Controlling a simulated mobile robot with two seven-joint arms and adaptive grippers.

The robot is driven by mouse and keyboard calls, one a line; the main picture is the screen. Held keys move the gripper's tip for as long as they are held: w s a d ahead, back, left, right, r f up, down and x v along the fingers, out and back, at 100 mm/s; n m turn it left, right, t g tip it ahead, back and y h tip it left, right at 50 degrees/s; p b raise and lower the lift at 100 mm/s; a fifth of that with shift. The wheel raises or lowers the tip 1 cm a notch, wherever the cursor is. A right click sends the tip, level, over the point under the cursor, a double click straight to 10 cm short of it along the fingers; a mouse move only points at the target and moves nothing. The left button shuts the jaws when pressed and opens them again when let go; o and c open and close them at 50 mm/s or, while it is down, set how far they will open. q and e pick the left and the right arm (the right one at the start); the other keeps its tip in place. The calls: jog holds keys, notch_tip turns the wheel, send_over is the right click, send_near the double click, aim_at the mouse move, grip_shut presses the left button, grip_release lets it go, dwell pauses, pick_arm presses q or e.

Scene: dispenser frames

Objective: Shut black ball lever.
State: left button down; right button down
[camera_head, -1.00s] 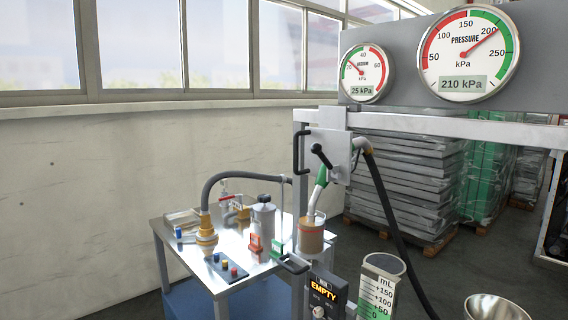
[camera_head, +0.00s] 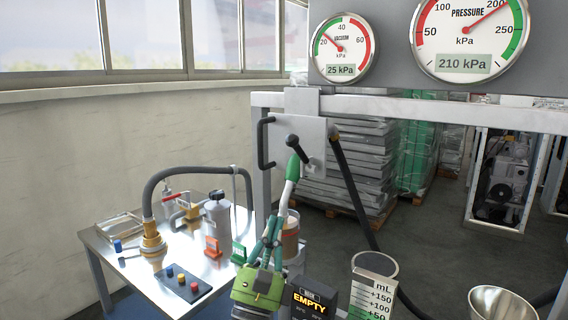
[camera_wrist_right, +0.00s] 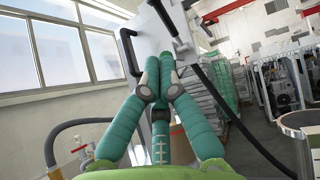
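The black ball lever (camera_head: 293,141) sits on the light grey valve plate (camera_head: 317,133), its ball end up and left of its pivot. In the right wrist view the lever's dark rod (camera_wrist_right: 163,17) shows near the top, beyond my fingers. My right gripper (camera_head: 276,217), green with teal fingers, is below the lever and apart from it. In the wrist view its fingertips (camera_wrist_right: 160,61) are close together with nothing visible between them. It partly hides the beaker. My left gripper is not in view.
A black bar handle (camera_head: 264,143) is left of the lever. A green-handled nozzle (camera_head: 292,168) hangs below it, above the beaker (camera_head: 291,236). A dark hose (camera_head: 350,195) runs down on the right. The metal table (camera_head: 122,262) stands left; an EMPTY display (camera_head: 310,303) is near my gripper.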

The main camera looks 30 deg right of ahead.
jog(key=p, duration=0.7)
send_near(301, 153)
jog(key=w+d+r, duration=0.2)
jog(key=w+r, duration=0.1)
jog(key=r, duration=0.1)
jog(key=shift+p+x, duration=0.35)
jog(key=shift+x, duration=0.5)
jog(key=shift+w+a, duration=0.1)
jog(key=shift+w, duration=0.05)
